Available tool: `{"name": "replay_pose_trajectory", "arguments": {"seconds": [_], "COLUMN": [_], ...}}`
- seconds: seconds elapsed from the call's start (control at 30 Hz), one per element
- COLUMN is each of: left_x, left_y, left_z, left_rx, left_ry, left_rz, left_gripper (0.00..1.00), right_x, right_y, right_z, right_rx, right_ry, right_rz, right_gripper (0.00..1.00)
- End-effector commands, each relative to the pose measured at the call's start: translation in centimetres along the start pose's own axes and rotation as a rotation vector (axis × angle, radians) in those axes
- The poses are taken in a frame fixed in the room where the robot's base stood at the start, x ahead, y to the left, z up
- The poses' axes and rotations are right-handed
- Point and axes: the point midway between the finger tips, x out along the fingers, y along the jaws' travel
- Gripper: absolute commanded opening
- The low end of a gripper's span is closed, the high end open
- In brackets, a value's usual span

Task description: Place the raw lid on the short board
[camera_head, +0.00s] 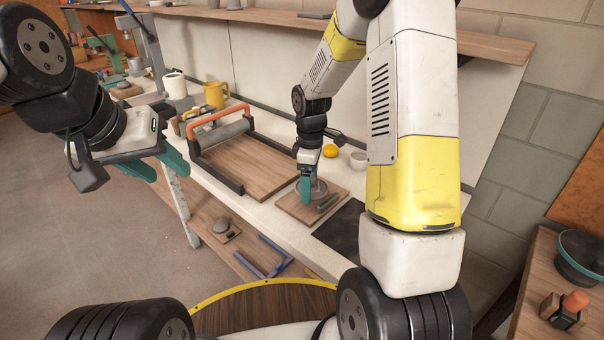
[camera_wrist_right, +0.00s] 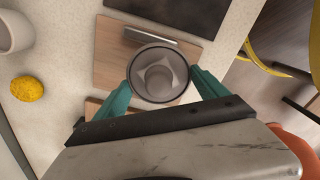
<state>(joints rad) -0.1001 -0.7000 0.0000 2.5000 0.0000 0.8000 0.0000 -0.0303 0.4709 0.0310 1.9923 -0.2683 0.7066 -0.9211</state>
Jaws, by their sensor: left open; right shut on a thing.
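The raw lid (camera_wrist_right: 159,75) is a round grey piece with a raised ring in its middle. My right gripper (camera_head: 308,190) is shut on it, with a teal finger at either side in the right wrist view. The lid also shows in the head view (camera_head: 319,187). It is over the short board (camera_head: 292,206), a small wooden board on the bench; I cannot tell whether it touches it. A grey bar (camera_wrist_right: 150,38) lies on the board beside the lid. My left gripper (camera_head: 161,168) is open and empty, left of the bench.
A larger wooden board with a roller (camera_head: 250,165) stands left of the short board. A yellow mug (camera_head: 216,94) stands further off.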

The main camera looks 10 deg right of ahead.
Motion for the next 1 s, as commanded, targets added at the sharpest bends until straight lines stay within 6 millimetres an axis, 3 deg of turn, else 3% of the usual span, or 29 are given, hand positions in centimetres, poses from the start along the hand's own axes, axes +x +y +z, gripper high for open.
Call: {"name": "replay_pose_trajectory", "arguments": {"seconds": [0.1,0.23,0.57,0.93,0.97,1.0], "left_x": [0.0,0.0,0.0,0.0,0.0,0.0], "left_y": [0.0,0.0,0.0,0.0,0.0,0.0], "left_z": [0.0,0.0,0.0,0.0,0.0,0.0], "left_rx": [0.0,0.0,0.0,0.0,0.0,0.0], "left_ry": [0.0,0.0,0.0,0.0,0.0,0.0], "left_rz": [0.0,0.0,0.0,0.0,0.0,0.0], "left_gripper": [0.45,0.45,0.45,0.45,0.45,0.45], "right_x": [0.3,0.3,3.7,4.2,4.1,4.1], "right_y": [2.1,3.2,3.2,3.2,3.2,3.2], "right_z": [-0.1,-0.1,0.0,-0.1,-0.1,-0.1], "right_rx": [0.001,0.0,0.0,0.0,0.0,0.0], "right_ry": [0.0,0.0,-0.002,0.0,0.0,0.0], "right_rz": [0.0,0.001,-0.002,0.0,0.0,0.0], "right_gripper": [0.39,0.39,0.39,0.39,0.89,0.97]}}
